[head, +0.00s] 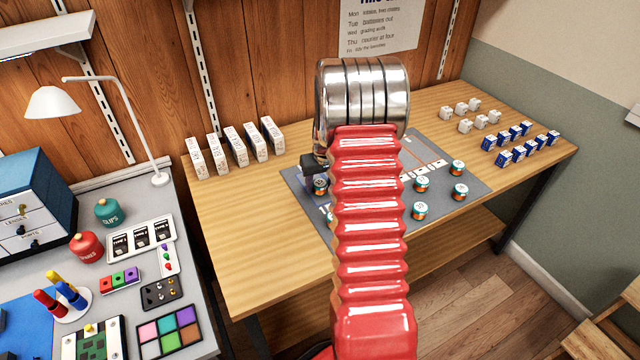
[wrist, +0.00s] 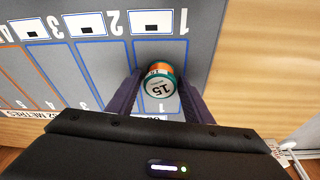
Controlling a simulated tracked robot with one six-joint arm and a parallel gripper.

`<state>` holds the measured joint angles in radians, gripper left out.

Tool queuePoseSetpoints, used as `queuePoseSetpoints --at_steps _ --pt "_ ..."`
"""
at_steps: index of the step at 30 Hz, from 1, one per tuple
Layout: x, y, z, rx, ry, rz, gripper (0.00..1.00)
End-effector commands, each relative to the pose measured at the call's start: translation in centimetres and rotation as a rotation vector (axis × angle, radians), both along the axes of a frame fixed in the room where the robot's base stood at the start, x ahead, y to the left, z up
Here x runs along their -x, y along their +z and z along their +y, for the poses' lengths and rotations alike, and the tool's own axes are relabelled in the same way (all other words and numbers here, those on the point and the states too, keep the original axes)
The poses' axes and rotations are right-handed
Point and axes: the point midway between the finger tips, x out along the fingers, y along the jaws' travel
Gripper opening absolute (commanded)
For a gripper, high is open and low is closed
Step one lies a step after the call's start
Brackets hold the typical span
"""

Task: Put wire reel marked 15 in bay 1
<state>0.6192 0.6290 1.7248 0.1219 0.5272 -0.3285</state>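The wire reel marked 15 (wrist: 159,84) shows in the wrist view with its numbered face toward the camera and an orange and teal side. It stands inside the blue outline of bay 1 (wrist: 184,62) on the grey mat. My gripper (wrist: 160,80) has one dark finger on each side of the reel, with a visible gap on both sides, so it is open around it. In the head view my gripper (head: 312,163) is at the mat's left side, partly hidden by my arm, with a reel (head: 320,186) just below it. That reel's number is too small to read.
Other reels (head: 421,184) stand on the right part of the grey mat (head: 440,204). White boxes (head: 220,153) stand in a row at the table's back left. Small white blocks (head: 465,126) and blue boxes (head: 504,159) stand at the right. Bay 2 (wrist: 104,62) beside bay 1 looks empty.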

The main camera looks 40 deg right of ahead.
Motion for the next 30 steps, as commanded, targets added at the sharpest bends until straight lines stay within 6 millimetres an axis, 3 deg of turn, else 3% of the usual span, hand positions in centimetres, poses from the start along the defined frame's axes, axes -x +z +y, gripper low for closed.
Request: queuePoseSetpoints --at_steps 3,14,20,30 --pt "0.0 0.0 0.0 0.0 0.0 0.0 0.54" --pt "0.0 0.5 0.0 0.0 0.0 -0.001 0.54" --pt "0.5 2.3 0.2 0.002 0.0 -0.002 0.54" --pt "1.8 7.3 0.7 0.002 -0.001 -0.003 0.54"
